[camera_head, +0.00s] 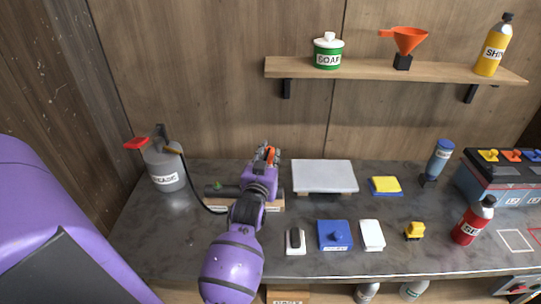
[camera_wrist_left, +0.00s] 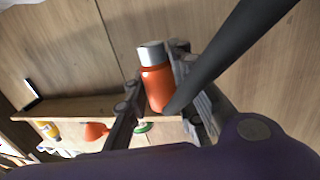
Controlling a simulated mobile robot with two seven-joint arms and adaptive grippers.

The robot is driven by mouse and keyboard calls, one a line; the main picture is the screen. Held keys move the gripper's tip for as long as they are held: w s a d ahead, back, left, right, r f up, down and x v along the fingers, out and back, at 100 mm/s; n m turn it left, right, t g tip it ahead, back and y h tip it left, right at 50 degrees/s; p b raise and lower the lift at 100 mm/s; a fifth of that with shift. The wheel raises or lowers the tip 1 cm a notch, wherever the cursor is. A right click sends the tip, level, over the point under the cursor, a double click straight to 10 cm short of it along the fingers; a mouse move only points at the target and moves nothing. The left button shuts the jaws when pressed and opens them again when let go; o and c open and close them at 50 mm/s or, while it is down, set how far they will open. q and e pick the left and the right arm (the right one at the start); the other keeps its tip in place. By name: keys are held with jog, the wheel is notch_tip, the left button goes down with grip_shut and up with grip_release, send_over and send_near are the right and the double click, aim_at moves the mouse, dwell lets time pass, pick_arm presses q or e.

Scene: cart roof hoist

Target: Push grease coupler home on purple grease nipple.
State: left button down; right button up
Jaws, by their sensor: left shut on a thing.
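My left gripper (camera_head: 266,156) is raised above the back of the bench, in front of the wall. It is shut on the orange grease coupler (camera_head: 272,154). In the left wrist view the coupler (camera_wrist_left: 157,86) has a silver end and sits between the two fingers. A black hose (camera_head: 193,184) runs from the grey grease can (camera_head: 166,165) toward the gripper. A dark shaft with a small green nipple (camera_head: 217,186) lies on a wooden block (camera_head: 214,206) below and left of the gripper. My arm covers part of it. I cannot make out the purple nipple. My right gripper is out of view.
A white pad (camera_head: 324,175) lies right of my arm. A black remote-like item (camera_head: 295,240), blue box (camera_head: 335,235) and white box (camera_head: 372,235) stand in front. A red bottle (camera_head: 473,221) and battery (camera_head: 505,182) stand right. A shelf (camera_head: 375,69) hangs above.

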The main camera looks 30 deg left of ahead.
pick_arm(q)
jog(key=shift+w+r, duration=0.1)
notch_tip(320, 180, down, 2)
jog(key=shift+f+b, duration=0.2)
jog(key=shift+b, duration=0.1)
notch_tip(320, 180, down, 3)
jog(key=shift+r+b, duration=0.2)
jog(key=shift+b, duration=0.35)
jog(key=shift+f, duration=0.35)
jog(key=shift+f+b, duration=0.25)
jog(key=shift+b, duration=0.05)
jog(key=shift+r, duration=0.1)
